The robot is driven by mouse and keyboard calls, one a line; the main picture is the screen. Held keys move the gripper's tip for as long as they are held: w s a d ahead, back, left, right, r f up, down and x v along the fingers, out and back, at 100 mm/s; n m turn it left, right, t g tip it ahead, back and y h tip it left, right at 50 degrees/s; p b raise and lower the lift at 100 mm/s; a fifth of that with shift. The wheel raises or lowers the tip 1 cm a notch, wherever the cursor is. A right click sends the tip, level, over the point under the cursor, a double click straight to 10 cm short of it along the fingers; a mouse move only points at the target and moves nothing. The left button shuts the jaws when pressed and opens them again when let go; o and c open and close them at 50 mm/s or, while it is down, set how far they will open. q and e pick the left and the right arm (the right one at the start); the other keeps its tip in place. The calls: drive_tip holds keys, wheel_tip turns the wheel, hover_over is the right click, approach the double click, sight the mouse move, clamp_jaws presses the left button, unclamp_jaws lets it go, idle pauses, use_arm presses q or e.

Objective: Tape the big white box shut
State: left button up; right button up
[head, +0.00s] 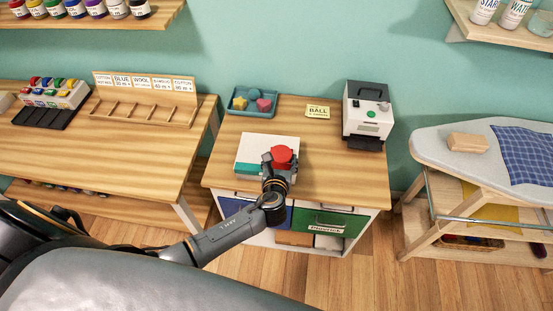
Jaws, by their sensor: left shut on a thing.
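The big white box (255,147) lies on the wooden cabinet top, with a teal strip (246,169) along its near side. My left arm reaches in from the left, and my left gripper (277,164) is over the box's right part. It is shut on a red round thing (282,155) with a grey part, which looks like a tape dispenser. The gripper and wrist hide the box's near right corner, and I cannot tell whether the dispenser touches the box. My right gripper is out of view.
A teal tray (232,102) with small shapes, a yellow card (318,112) and a white and black machine (367,110) stand at the back of the cabinet top (332,180). An ironing board (430,148) is at the right. A workbench (60,150) is at the left.

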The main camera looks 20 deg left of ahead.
use_arm(q)
drive_tip(key=shift+w+d, duration=0.1)
drive_tip(key=shift+d, duration=0.35)
drive_tip(key=shift+d, duration=0.2)
drive_tip(key=shift+w+d, duration=0.2)
drive_tip(key=shift+d, duration=0.45)
drive_tip(key=shift+w+d, duration=0.2)
drive_tip(key=shift+d, duration=0.4)
wheel_tip(320, 180, up, 5)
drive_tip(key=p, duration=0.5)
drive_tip(key=shift+f, duration=0.1)
drive_tip(key=shift+r, duration=0.6)
